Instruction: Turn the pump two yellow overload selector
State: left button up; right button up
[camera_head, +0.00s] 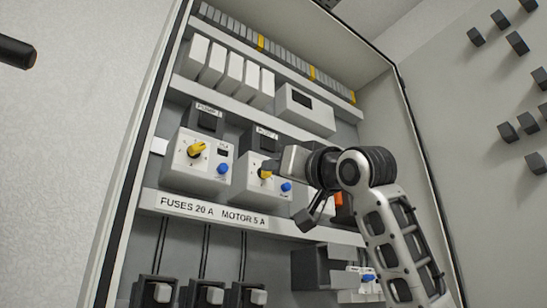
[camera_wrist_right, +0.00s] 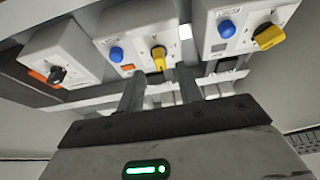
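The pump two yellow overload selector (camera_head: 265,171) is a knob on the white relay (camera_head: 248,187) right of centre in the cabinet's middle row. Its label above is small and partly blurred. My right gripper (camera_head: 280,166) reaches in from the right, with its fingers at this knob and partly covering the relay. In the right wrist view the same yellow knob (camera_wrist_right: 158,58) shows between the two fingertips (camera_wrist_right: 159,76), with gaps on both sides. The gripper is open; whether the knob is fully between the fingers is unclear.
A similar relay with a yellow knob (camera_head: 197,149) and blue button (camera_head: 222,168) sits to the left. A blue button (camera_head: 286,187) is close beside my right gripper. A label strip (camera_head: 210,212) runs below. The right cabinet edge (camera_head: 420,150) is near my arm.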

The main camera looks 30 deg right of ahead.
pick_arm(q)
jog(key=shift+w+a+r+p, duration=0.15)
jog(key=shift+a+r+p, duration=0.15)
jog(key=shift+a+p, duration=0.15)
pick_arm(e)
jog(key=shift+x, duration=1.55)
pick_arm(q)
jog(key=shift+d, duration=0.1)
pick_arm(e)
jog(key=shift+c, duration=0.2)
grip_shut()
pick_arm(q)
jog(key=shift+s+d+f, duration=0.1)
jog(key=shift+s, duration=0.1)
